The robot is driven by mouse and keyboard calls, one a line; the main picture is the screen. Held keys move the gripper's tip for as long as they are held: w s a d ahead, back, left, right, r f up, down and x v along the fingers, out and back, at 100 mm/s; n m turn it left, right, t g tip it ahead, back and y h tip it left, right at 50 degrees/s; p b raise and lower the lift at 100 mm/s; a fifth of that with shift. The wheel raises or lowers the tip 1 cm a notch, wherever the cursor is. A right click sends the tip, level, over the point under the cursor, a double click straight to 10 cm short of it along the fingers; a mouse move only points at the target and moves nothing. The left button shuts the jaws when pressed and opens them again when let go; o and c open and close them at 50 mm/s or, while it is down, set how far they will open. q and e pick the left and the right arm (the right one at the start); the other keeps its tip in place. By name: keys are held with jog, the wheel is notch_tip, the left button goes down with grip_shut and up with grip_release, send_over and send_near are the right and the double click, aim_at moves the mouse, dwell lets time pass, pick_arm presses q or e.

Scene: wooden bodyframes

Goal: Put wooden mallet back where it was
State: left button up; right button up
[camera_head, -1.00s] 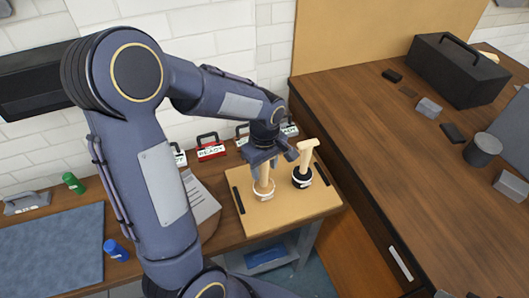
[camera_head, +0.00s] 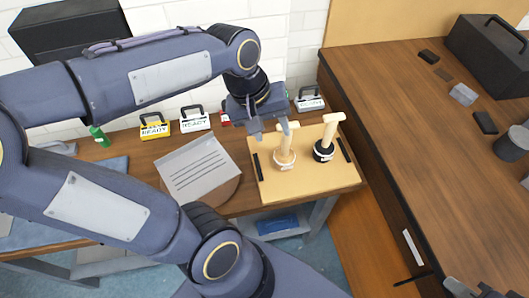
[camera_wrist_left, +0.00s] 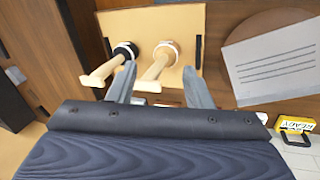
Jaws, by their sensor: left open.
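Two pale wooden mallets stand on a tan board. The left mallet (camera_head: 286,138) stands in a pale round base with a white label, and the right mallet (camera_head: 329,130) in a black one. My left gripper (camera_head: 271,129) is open just left of and behind the top of the left mallet. In the left wrist view, the left mallet (camera_wrist_left: 158,68) shows between the spread fingers of my left gripper (camera_wrist_left: 158,88); the right mallet (camera_wrist_left: 103,70) lies outside them. I cannot tell whether a finger touches wood. Part of my right gripper (camera_head: 472,289) shows at the bottom right corner.
The tan board (camera_head: 265,185) has black side handles. A grey sheet with dark lines (camera_head: 197,168) lies to its left. Several labelled boxes, including a yellow one (camera_head: 154,127), line the wall. A brown workbench (camera_head: 400,130) with a black toolbox (camera_head: 490,52) stands right.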

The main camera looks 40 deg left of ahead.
pick_arm(q)
jog(key=s+d+f+m+t+h, duration=0.1)
jog(key=s+d+f+m+t, duration=0.1)
jog(key=s+m, duration=0.4)
jog(key=shift+s+d+t, duration=0.5)
jog(key=shift+s+d, duration=0.15)
jog(key=shift+s, duration=0.15)
jog(key=shift+c, duration=0.3)
